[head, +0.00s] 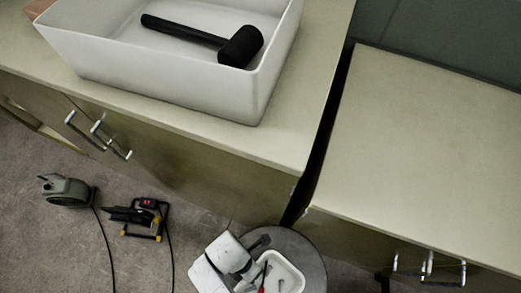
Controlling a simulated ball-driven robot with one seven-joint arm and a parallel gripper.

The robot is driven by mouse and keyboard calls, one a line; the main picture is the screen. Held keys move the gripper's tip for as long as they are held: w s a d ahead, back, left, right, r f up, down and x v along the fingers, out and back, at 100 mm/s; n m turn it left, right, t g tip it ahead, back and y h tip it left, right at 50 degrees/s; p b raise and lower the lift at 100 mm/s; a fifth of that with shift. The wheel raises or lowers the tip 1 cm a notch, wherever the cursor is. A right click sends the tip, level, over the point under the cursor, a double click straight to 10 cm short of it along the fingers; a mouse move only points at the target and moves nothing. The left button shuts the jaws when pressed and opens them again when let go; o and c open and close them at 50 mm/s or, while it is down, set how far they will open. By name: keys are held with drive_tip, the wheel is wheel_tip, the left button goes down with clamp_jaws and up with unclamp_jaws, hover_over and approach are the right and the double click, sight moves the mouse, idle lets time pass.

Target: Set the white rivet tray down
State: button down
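A small white tray (290,270) shows at the bottom edge of the head view, partly cut off. A red-handled tool and a small grey item lie in it. My gripper (252,268) is at the tray's left side, with its dark finger parts against or very near the rim. The white arm end hides part of that side. I cannot tell whether the fingers are closed on the rim. Below the tray is a round grey surface (312,262); I cannot tell whether the tray touches it.
A large white bin (170,75) with a black mallet (205,35) stands on the left counter (285,140). The right counter (430,150) is bare, across a dark gap. A green machine (68,190) and a black-and-yellow device (142,215) with cables lie on the floor.

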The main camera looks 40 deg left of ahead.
drive_tip(key=shift+f, duration=0.65)
drive_tip(key=c, duration=1.1)
unclamp_jaws()
drive_tip(key=shift+r, duration=0.1)
drive_tip(key=p+v, duration=0.1)
drive_tip(key=v, duration=1.1)
